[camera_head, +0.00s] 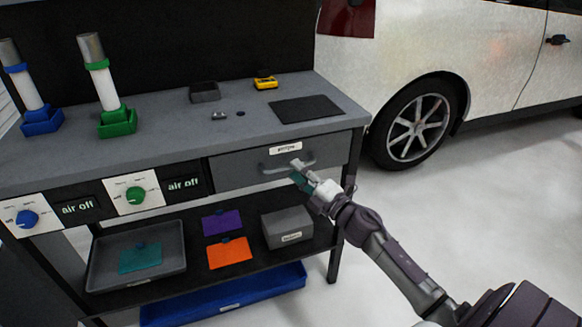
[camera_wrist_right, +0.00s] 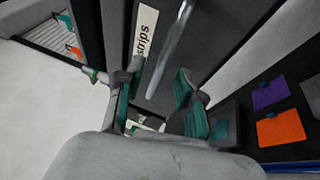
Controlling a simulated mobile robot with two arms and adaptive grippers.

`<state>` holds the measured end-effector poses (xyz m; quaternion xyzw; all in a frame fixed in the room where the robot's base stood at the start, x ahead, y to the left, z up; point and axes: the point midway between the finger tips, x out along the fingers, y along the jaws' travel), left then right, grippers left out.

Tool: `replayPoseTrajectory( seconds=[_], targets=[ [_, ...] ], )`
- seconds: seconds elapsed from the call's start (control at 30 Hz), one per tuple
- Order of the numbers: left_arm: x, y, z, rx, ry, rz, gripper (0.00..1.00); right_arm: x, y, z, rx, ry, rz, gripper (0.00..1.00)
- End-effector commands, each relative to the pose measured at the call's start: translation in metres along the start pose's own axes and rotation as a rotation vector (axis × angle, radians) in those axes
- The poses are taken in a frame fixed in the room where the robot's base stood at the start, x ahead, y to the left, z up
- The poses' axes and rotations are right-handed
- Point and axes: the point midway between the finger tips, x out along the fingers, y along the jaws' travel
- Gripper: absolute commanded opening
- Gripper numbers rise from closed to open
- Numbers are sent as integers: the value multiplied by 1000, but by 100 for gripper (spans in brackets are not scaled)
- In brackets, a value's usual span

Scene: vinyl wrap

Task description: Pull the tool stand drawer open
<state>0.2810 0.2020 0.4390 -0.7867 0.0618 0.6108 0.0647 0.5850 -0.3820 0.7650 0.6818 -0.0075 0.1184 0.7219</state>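The tool stand drawer (camera_head: 230,172) is a dark grey front under the right part of the worktop and looks closed. Its grey bar handle (camera_head: 275,168) sits below a white label. My right gripper (camera_head: 300,171) is at the handle's right end. In the right wrist view, its two green-padded fingers (camera_wrist_right: 158,88) are spread apart. The handle (camera_wrist_right: 172,45) runs down toward the gap between them, beside the label reading "strips". I cannot tell whether a finger touches it. My left gripper is not in view.
Below the drawer, a shelf holds a grey bin (camera_head: 287,228), a grey tray (camera_head: 100,275) and purple and orange cloth-like pieces. A blue tray (camera_head: 225,299) lies lower. A white car (camera_head: 480,60) stands behind right. The floor in front is clear.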

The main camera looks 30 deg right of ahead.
Motion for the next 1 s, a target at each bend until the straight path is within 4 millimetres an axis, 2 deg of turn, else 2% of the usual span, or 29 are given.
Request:
replayPoseTrajectory(
  seconds=[0.03,0.2,0.57,0.7,0.8,1.0],
  targets=[
    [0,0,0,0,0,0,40,9,1,0,0,0,2,37],
    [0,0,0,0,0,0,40,25,0,0,0,-1,0,37],
    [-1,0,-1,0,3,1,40,29,-1,0,0,-1,-1,37],
    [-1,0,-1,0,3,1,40,29,-1,0,1,-1,-1,14],
    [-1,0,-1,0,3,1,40,28,-1,0,1,-1,-1,0],
    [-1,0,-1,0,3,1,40,28,-1,0,1,-1,-2,0]
  ],
)
